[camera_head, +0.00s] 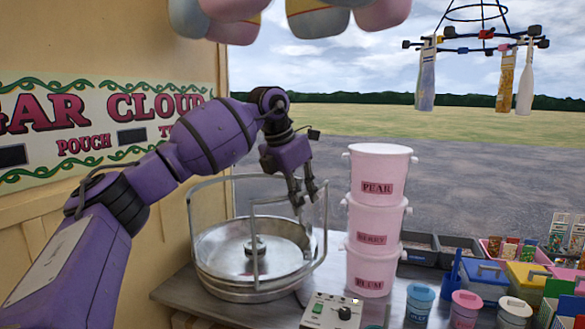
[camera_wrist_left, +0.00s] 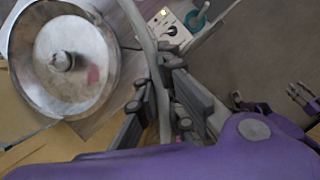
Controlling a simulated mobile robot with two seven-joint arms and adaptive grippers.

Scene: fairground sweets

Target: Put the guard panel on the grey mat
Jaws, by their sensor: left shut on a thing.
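The guard panel (camera_head: 254,238) is a clear curved sheet in a grey frame, upright at the front right of the round spinner pan (camera_head: 225,250). My left gripper (camera_head: 304,198) is shut on its upper rim. In the left wrist view the grey rim (camera_wrist_left: 145,40) runs between the fingers of my left gripper (camera_wrist_left: 162,108). I cannot tell whether the panel's lower edge touches the pan or the counter. I cannot make out the grey mat. My right gripper (camera_wrist_left: 304,97) shows at the right edge of the left wrist view, too small to tell its jaw state.
A stack of pink buckets (camera_head: 368,245) stands close right of the panel. A control box (camera_head: 332,312) sits in front of the pan. Grey bins (camera_head: 418,256), lidded tubs (camera_head: 420,300) and coloured boxes crowd the right. Sweet bags hang above.

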